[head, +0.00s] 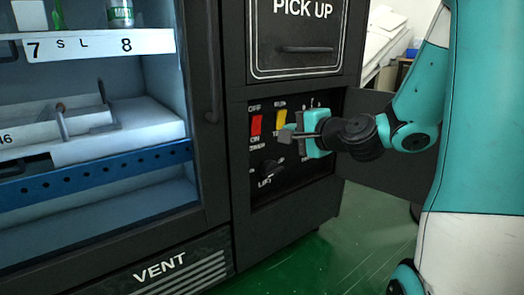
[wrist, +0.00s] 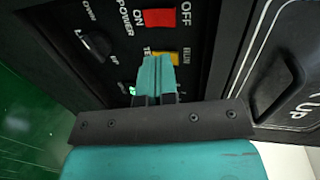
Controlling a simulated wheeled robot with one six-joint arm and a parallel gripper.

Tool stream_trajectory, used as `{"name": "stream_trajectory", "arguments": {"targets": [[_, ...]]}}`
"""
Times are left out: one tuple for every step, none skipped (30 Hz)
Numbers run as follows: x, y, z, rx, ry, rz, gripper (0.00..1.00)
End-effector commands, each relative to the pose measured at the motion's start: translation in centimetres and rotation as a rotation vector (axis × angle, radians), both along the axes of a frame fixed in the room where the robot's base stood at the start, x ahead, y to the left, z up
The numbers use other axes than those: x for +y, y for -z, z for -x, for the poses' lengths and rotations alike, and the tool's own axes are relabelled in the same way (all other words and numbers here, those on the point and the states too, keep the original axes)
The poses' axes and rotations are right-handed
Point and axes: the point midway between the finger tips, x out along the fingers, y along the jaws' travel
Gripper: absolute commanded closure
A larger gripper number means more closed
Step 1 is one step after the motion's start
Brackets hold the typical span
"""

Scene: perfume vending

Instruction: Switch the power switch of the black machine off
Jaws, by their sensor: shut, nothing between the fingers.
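The black machine (head: 216,235) has a recessed control panel. Its red power switch (head: 256,125) sits at the panel's upper left, with OFF above it and ON below. The red switch also shows in the wrist view (wrist: 159,17), near the top edge, beside the word POWER. A yellow switch (head: 280,117) is to its right and shows in the wrist view (wrist: 165,57). My gripper (head: 287,134) is shut and empty in front of the panel, right of the red switch and apart from it. In the wrist view its fingertips (wrist: 155,62) partly cover the yellow switch; contact there is unclear.
A dark knob (head: 270,168) sits low on the panel, by the word LIFT. The PICK UP door (head: 305,48) is above. The open panel door (head: 388,165) stands to the right, behind my arm. A glass-fronted display (head: 95,190) is left. Green floor (head: 330,262) lies in front.

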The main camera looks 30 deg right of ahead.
Motion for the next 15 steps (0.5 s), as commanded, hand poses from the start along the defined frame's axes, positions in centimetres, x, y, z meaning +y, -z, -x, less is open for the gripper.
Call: {"name": "stream_trajectory", "arguments": {"targets": [[-0.60, 1.03, 0.05, -0.009, 0.020, -0.012, 1.00], [-0.83, 1.10, 0.06, -0.012, 0.029, -0.018, 1.00], [-1.07, 1.12, 0.08, -0.016, 0.038, -0.022, 1.00], [-1.18, 1.10, 0.09, -0.018, 0.042, -0.025, 1.00], [-1.24, 1.06, 0.10, -0.020, 0.044, -0.026, 1.00], [-1.27, 0.99, 0.10, -0.020, 0.045, -0.027, 1.00], [-1.26, 0.94, 0.10, -0.020, 0.045, -0.027, 1.00], [-1.25, 0.90, 0.10, -0.020, 0.045, -0.027, 1.00], [-1.23, 0.88, 0.10, -0.020, 0.045, -0.027, 1.00], [-1.22, 0.88, 0.10, -0.019, 0.044, -0.026, 1.00], [-1.22, 0.88, 0.10, -0.019, 0.044, -0.026, 1.00], [-1.21, 0.88, 0.09, -0.019, 0.044, -0.026, 1.00], [-1.20, 0.88, 0.09, -0.019, 0.043, -0.027, 1.00], [-1.20, 0.87, 0.07, -0.019, 0.043, -0.027, 1.00], [-1.20, 0.85, 0.02, -0.018, 0.043, -0.026, 1.00]]}}
